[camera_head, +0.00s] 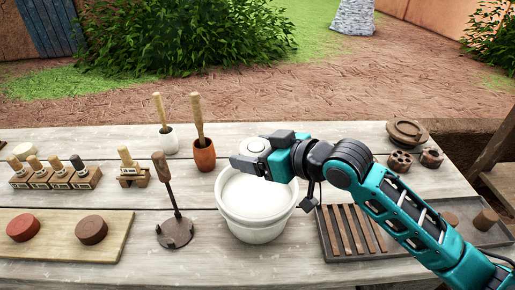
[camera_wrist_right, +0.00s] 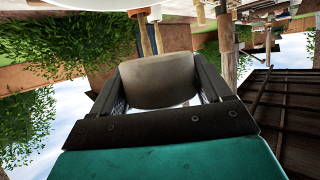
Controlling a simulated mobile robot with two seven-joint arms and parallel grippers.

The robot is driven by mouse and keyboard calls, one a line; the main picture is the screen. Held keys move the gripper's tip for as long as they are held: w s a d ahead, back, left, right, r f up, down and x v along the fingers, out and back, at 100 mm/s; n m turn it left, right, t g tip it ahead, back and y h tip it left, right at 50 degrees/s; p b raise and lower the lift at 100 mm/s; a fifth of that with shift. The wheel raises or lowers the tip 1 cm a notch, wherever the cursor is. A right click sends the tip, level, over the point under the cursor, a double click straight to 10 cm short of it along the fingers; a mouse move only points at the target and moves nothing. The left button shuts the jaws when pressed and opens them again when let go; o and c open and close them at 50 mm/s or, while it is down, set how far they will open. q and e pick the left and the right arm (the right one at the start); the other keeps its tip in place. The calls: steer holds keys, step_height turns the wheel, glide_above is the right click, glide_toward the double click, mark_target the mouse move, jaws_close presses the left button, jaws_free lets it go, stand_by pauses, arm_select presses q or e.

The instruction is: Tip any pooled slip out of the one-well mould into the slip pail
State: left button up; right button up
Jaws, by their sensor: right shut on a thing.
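The slip pail (camera_head: 256,234) is a white, round tub near the middle of the table in the head view, with a pale, smooth surface inside it. My right gripper (camera_head: 246,163) is over the pail's back rim and shut on a pale grey thing, which looks like the one-well mould (camera_head: 253,145). In the right wrist view the mould (camera_wrist_right: 160,82) sits between both fingers, and the scene behind appears upside down, so the wrist is rolled over. The mould's well and any slip in it are hidden. My left gripper is not in view.
A slatted tray (camera_head: 345,232) stands right of the pail under my right arm. A dark long-handled tool (camera_head: 174,231) stands left of it. Behind are a clay cup with a wooden handle (camera_head: 204,155) and a white one (camera_head: 168,140). A board (camera_head: 60,245) with two discs lies left.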

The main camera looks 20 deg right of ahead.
steer(key=m+g+y, duration=0.1)
steer(key=m+y, duration=0.1)
steer(key=m, duration=0.1)
steer(key=shift+m+y, duration=0.3)
steer(key=shift+m, duration=0.1)
steer(key=m+b, duration=0.1)
steer(key=m+y+b, duration=0.1)
steer(key=shift+f+m+y+b, duration=0.2)
steer(key=shift+m+y+b, duration=0.1)
steer(key=shift+m+g+y+b, duration=0.3)
steer(key=shift+m+y, duration=0.1)
steer(key=shift+m, duration=0.4)
steer(key=shift+r+m+y, duration=0.15)
steer(key=shift+m+y, duration=0.45)
steer(key=shift+m, duration=0.5)
steer(key=shift+r+m+y+p, duration=0.2)
steer(key=shift+m+y+p, duration=0.15)
steer(key=shift+m, duration=0.35)
steer(key=m+t+y, duration=0.1)
steer(key=m, duration=0.2)
steer(key=m+t, duration=0.1)
steer(key=m, duration=0.2)
steer(key=shift+y, duration=0.35)
